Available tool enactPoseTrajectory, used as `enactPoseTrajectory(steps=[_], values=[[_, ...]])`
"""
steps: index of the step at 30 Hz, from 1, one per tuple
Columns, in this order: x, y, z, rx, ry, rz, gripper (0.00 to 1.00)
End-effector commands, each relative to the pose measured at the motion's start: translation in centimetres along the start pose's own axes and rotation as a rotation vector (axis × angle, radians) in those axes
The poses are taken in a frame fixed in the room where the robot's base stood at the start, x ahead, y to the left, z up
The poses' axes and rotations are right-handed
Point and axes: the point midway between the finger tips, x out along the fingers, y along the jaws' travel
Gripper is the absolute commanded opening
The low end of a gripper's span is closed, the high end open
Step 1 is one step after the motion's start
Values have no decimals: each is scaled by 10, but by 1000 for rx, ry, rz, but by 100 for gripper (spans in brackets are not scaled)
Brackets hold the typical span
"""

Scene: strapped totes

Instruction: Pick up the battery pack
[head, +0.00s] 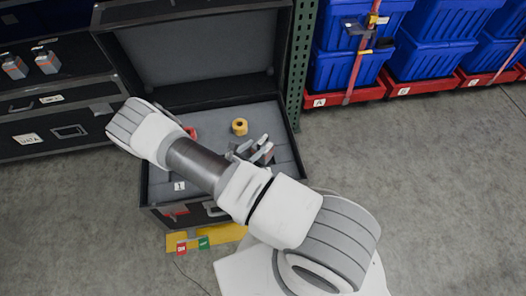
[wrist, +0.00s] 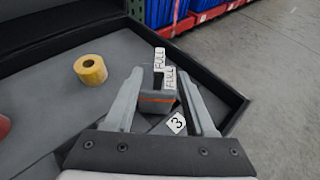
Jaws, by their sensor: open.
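The battery pack (wrist: 157,97) is a dark grey block with an orange stripe. It sits in the open black case (wrist: 232,97), with white FULL labels at its far end. My gripper (wrist: 161,80) is open in the wrist view, with one finger on each side of the pack. I cannot tell whether the fingers touch it. In the head view my arm hides much of the case, and a small grey and red cluster by the gripper shows near its right side.
A yellow tape roll (wrist: 90,70) lies left of the pack. A label marked 3 (wrist: 176,123) is on the case floor. Two similar grey packs (head: 47,62) stand on the left case. Blue totes (head: 340,69) in red trays stand at back right. Floor on the right is clear.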

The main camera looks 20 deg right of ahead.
Motion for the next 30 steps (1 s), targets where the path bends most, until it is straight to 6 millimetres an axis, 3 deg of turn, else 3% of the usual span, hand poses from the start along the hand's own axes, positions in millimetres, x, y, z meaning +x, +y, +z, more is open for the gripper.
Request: enactPoseTrajectory(steps=[8, 18, 24, 30], values=[[17, 0, 0, 1, 0, 0, 55], [61, 1, 2, 1, -1, -1, 55], [62, 1, 3, 0, 0, 0, 55], [62, 1, 3, 0, 0, 0, 21]])
